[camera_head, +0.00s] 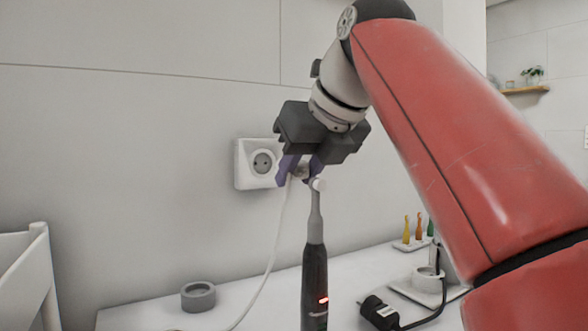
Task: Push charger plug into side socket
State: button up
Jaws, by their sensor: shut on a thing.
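A white socket box (243,164) is on the wall, with one round socket (263,162) showing in its face. Its right end is hidden behind my gripper. My gripper (300,172), with purplish fingers, is at the right of the box and is shut on a small pale plug (301,171), mostly hidden by the fingers. A white cord (279,235) runs down from there to the counter. I cannot tell whether the plug touches the socket box.
A dark electric toothbrush (315,275) stands upright in front, its head overlapping the fingers in view. A black plug (379,312) lies on the counter (255,298), beside a white charging base (428,279). A grey ring (198,296) is at left. Small coloured brush heads (418,228) stand behind.

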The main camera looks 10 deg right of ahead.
jog(key=shift+r, duration=0.1)
jog(key=shift+s+r+p, duration=0.1)
jog(key=shift+p, duration=0.25)
jog(key=shift+w+a+p, duration=0.15)
jog(key=shift+w+a, duration=0.1)
jog(key=shift+w, duration=0.35)
jog(key=shift+w+a+p, duration=0.15)
jog(key=shift+w+a, duration=0.05)
jog(key=shift+w, duration=0.45)
jog(key=shift+w+a+p, duration=0.15)
jog(key=shift+w+a, duration=0.1)
jog(key=shift+w, duration=0.35)
jog(key=shift+w+a, duration=0.2)
jog(key=shift+w, duration=0.25)
jog(key=shift+w+a, duration=0.2)
jog(key=shift+w, duration=0.25)
jog(key=shift+w+a, duration=0.3)
jog(key=shift+w, duration=0.45)
jog(key=shift+w+a, duration=0.1)
jog(key=shift+w, duration=0.2)
jog(key=shift+w+a, duration=0.25)
jog(key=shift+w, duration=0.3)
jog(key=o, duration=1.1)
jog(key=shift+c, duration=0.2)
